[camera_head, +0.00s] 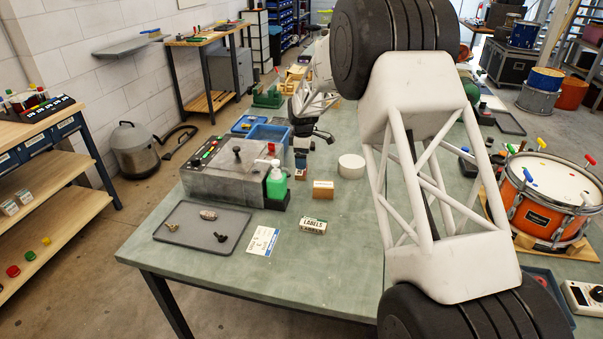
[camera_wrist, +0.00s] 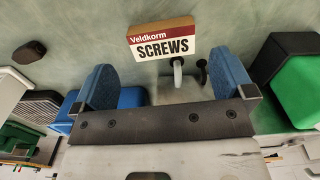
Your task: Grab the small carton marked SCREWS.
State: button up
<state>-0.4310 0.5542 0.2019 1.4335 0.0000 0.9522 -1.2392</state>
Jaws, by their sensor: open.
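The small carton marked SCREWS (camera_wrist: 162,44) shows a white face with a red Veldkorm band and a brown side in the wrist view. A small brown carton with a pale top (camera_head: 323,190), likely the same one, stands on the green bench in the head view; its print is too small to read there. My gripper (camera_wrist: 166,82) is open, its two blue fingers spread. The carton lies ahead of the fingertips, roughly centred between them and apart from them. In the head view my gripper (camera_head: 301,165) is just behind and left of the carton, pointing down.
A LABELS carton (camera_head: 313,226) lies nearer the front. A white round object (camera_head: 351,166) is to the right. A dark tray (camera_head: 196,239) holds small parts. Bare bench surrounds the LABELS carton.

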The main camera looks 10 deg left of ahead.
aim_at(301, 172)
jog(key=shift+f, duration=0.1)
jog(key=shift+f, duration=2.5)
jog(key=shift+c, duration=0.5)
jog(key=c, duration=0.7)
